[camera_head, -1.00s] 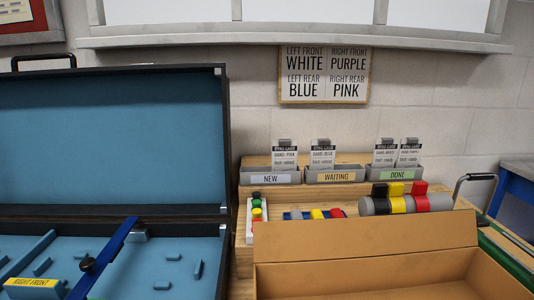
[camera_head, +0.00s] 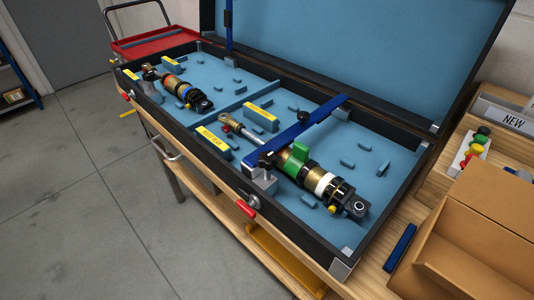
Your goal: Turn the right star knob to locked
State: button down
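A large open case (camera_head: 180,118) lined in blue foam lies on a wooden bench. A blue bar (camera_head: 325,113) lies across its right half, over a shock absorber with a green block (camera_head: 298,158) on it. A black knob (camera_head: 304,117) sits midway along the bar. Another dark knob (camera_head: 266,159) sits at the bar's near end, above a grey metal bracket (camera_head: 260,178). Which is the star knob, and whether it is locked, I cannot tell. My gripper is not in view.
A second shock (camera_head: 180,90) lies in the left half, where another blue bar (camera_head: 229,28) stands upright. Red latch handles (camera_head: 245,208) stick out of the case front. An open cardboard box (camera_head: 480,235) stands at right. Grey floor (camera_head: 80,210) at left is clear.

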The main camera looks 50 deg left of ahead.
aim_at(266, 160)
jog(key=i, duration=0.2)
jog(key=i+j+u, duration=0.15)
jog(key=u, duration=1.7)
